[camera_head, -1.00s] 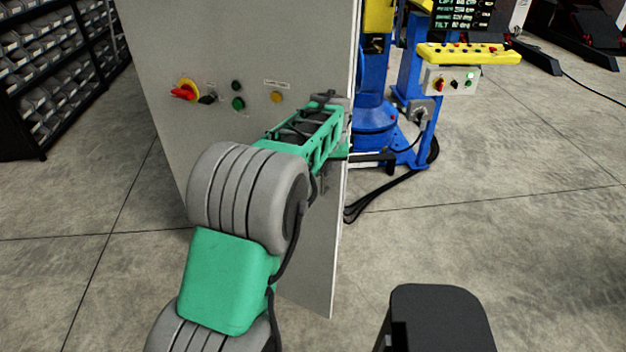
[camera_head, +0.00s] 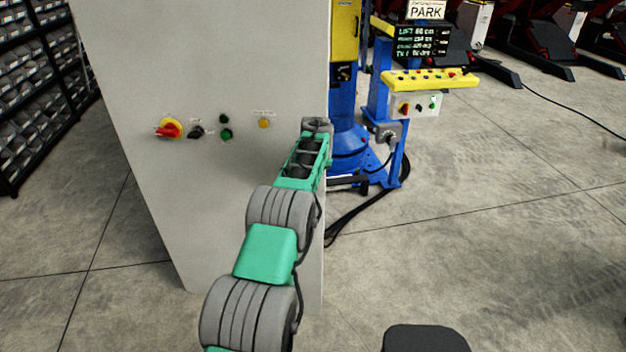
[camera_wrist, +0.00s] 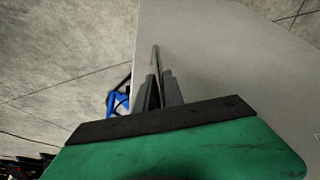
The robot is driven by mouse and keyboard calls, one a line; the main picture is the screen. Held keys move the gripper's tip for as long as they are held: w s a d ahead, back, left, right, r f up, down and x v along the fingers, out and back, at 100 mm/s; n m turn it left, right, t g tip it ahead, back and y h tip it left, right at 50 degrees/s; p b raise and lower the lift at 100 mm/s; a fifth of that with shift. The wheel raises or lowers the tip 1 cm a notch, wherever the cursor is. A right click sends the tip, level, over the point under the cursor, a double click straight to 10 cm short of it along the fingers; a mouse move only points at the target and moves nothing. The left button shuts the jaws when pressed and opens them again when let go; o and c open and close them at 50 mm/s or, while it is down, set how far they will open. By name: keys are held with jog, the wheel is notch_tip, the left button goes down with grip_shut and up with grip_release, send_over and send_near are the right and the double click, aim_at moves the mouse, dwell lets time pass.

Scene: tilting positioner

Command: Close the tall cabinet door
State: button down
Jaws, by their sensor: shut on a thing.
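The tall cabinet door (camera_head: 230,200) is a pale grey panel. It carries a red-and-yellow rotary switch (camera_head: 168,128), a black knob, green buttons and a yellow button. My gripper (camera_head: 317,124) is at the door's right edge, at the far end of my green and grey arm; its fingertips are hard to make out there. In the wrist view, the two dark fingers (camera_wrist: 162,90) are closed together on a thin upright handle (camera_wrist: 155,56) in front of the door's pale face (camera_wrist: 225,60). Whether the door stands ajar cannot be told.
A blue positioner column (camera_head: 348,130) and a control stand with a yellow panel (camera_head: 430,79) stand just right of the door. Black cables (camera_head: 365,212) lie on the floor there. Shelves with bins (camera_head: 35,85) are at the left.

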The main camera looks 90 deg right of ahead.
dwell(0.3)
jog(key=c, duration=1.5)
grip_release()
jog(key=shift+o, duration=0.2)
jog(key=b+v, duration=0.2)
jog(key=v, duration=0.5)
jog(key=shift+r, duration=0.4)
